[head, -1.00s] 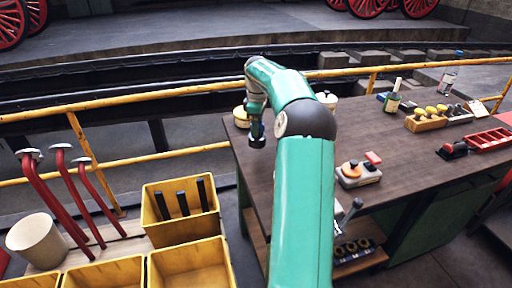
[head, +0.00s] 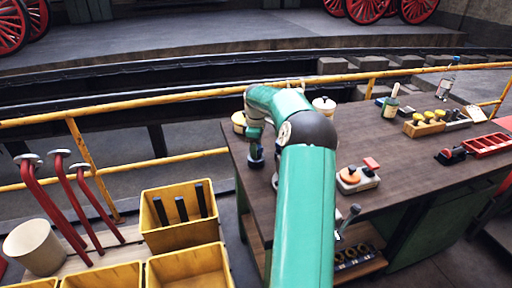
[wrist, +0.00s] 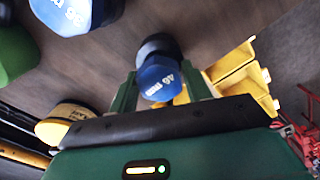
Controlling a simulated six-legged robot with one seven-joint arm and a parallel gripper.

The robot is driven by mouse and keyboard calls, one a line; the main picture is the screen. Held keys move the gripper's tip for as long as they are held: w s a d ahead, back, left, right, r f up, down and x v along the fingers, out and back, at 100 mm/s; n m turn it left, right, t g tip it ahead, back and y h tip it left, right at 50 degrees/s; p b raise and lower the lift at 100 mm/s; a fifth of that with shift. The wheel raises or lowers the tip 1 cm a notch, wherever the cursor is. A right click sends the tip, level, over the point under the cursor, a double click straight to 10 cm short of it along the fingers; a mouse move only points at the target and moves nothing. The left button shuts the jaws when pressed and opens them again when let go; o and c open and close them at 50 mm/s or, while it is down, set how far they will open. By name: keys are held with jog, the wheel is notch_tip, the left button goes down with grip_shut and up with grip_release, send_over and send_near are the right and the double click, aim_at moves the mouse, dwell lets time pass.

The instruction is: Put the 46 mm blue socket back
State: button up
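A blue socket (wrist: 160,78) with a white marking that seems to read 46 stands between the two green fingers of my gripper (wrist: 163,92) in the wrist view. The fingers look closed on its sides; its darker part shows behind the blue end. In the head view my gripper (head: 256,152) is at the left end of the wooden table, with the dark socket (head: 256,165) at its tip. I cannot tell whether the socket touches the table. Another blue piece (wrist: 75,12) with a similar marking is cut off at the top left of the wrist view. A green piece (wrist: 14,52) is beside it.
A yellow tin (head: 239,122) and a cream pot (head: 324,106) stand at the table's back edge. A grey-orange device (head: 357,178) sits right of my arm. Yellow bins (head: 180,235) stand left of the table, below a yellow railing (head: 150,160). The table's centre is largely clear.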

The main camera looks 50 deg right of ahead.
jog(key=shift+o, duration=1.1)
notch_tip(320, 180, up, 12)
jog(key=a+r+m+t+h, duration=0.1)
jog(key=a+r, duration=0.3)
jog(key=a, duration=0.7)
jog(key=a+r+h, duration=0.1)
jog(key=a+r, duration=0.4)
jog(key=a, duration=0.6)
jog(key=s+a+m+t, duration=0.3)
jog(key=s+a, duration=1.1)
jog(key=a, duration=0.3)
jog(key=s+a+f+m+t+y, duration=0.1)
jog(key=s+a+f, duration=0.4)
jog(key=s, duration=0.5)
jog(key=shift+a+f+m+t+y, duration=0.2)
jog(key=shift+f+m+t+y, duration=0.1)
jog(key=shift+f+m+y, duration=0.3)
